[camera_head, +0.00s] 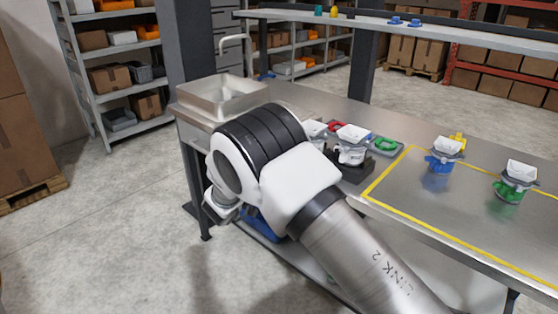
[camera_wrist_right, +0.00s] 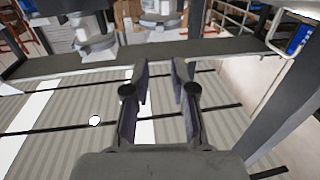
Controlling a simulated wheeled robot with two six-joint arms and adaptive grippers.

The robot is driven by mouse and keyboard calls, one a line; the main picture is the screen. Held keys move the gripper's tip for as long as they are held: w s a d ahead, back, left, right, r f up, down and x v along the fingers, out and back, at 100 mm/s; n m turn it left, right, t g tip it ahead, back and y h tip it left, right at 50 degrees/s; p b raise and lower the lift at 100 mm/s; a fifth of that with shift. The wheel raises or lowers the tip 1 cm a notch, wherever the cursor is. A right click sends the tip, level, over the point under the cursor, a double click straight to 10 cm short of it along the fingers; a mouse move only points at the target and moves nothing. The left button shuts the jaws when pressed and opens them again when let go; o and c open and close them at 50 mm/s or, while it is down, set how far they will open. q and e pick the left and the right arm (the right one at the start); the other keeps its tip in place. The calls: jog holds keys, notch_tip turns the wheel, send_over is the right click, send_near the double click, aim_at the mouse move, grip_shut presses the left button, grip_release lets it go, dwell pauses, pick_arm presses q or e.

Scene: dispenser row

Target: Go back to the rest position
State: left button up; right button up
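My right arm crosses the middle of the head view from the lower right, over the left part of the metal workbench (camera_head: 400,199). Its gripper does not show there. The right gripper (camera_wrist_right: 161,72) shows in the right wrist view, its two dark fingers apart with nothing between them. Beyond the fingers is a dark horizontal beam (camera_wrist_right: 70,67) above a striped grey surface. My left arm and left gripper are in neither view.
A blue dispenser (camera_head: 443,160) and a green dispenser (camera_head: 511,187) stand on the bench's right side. White-topped units (camera_head: 351,149) stand near the arm. A metal basin (camera_head: 222,97) sits at the far-left end. An overhead shelf (camera_head: 400,28) spans the back.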

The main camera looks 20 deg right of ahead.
jog(key=s+d+f+n+y+p, duration=0.1)
jog(key=s+d+f+n+y, duration=0.15)
jog(key=s+f, duration=0.4)
jog(key=s+d+f+n+g+y, duration=0.1)
jog(key=s+d+f+n+y, duration=0.2)
jog(key=f, duration=0.7)
jog(key=s+d+f+n+y+p, duration=0.1)
jog(key=s+d+f+n, duration=0.15)
jog(key=s+f, duration=0.45)
jog(key=s+a+f+n+g+y, duration=0.1)
jog(key=s+a+f+g+y, duration=0.1)
jog(key=s, duration=0.7)
jog(key=s+a+f+n+g+y, duration=0.1)
jog(key=s+a+f+g+y, duration=0.2)
jog(key=s+a, duration=0.3)
jog(key=s+a+f+n+g+y, duration=0.1)
jog(key=s+a+f+g+y, duration=0.2)
jog(key=s, duration=0.9)
jog(key=shift+a+f+n+y, duration=0.3)
jog(key=shift+a+f+y, duration=0.3)
jog(key=shift+a, duration=0.35)
jog(key=shift+r, duration=0.1)
